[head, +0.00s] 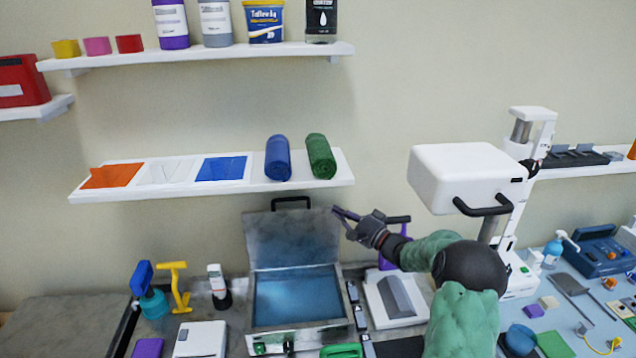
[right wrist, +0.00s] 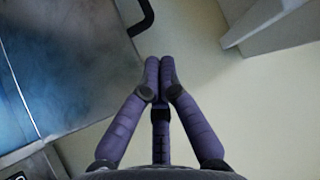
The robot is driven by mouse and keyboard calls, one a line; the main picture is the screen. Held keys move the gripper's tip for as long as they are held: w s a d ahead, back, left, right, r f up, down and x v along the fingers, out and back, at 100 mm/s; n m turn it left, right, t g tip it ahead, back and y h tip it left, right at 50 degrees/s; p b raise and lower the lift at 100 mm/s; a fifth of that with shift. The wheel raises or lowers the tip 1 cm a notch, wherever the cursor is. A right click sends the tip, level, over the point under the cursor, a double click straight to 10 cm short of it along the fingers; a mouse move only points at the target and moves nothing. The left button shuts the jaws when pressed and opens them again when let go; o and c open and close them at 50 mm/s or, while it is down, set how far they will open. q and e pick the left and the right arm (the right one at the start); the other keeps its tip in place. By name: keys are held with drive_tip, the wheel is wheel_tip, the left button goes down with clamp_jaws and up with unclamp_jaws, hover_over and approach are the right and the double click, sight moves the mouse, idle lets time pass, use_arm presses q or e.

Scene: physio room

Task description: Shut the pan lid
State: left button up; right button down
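The pan (head: 298,298) is a square metal box on the counter with blue liquid inside. Its grey lid (head: 290,240) stands open and upright at the back, with a black handle (head: 290,202) on its top edge. In the right wrist view the lid (right wrist: 75,90) is at the left and its handle (right wrist: 143,22) is at the top. My right gripper (head: 340,213) is beside the lid's upper right corner; any contact is unclear. In the right wrist view its purple fingertips (right wrist: 160,62) are together with nothing visible between them. My left gripper is out of view.
A shelf (head: 215,192) with a blue roll (head: 278,158) and a green roll (head: 320,156) runs above the lid. Bottles and a white device (head: 395,300) flank the pan.

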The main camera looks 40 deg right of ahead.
drive_tip(key=x, duration=1)
drive_tip(key=shift+w+d, duration=0.15)
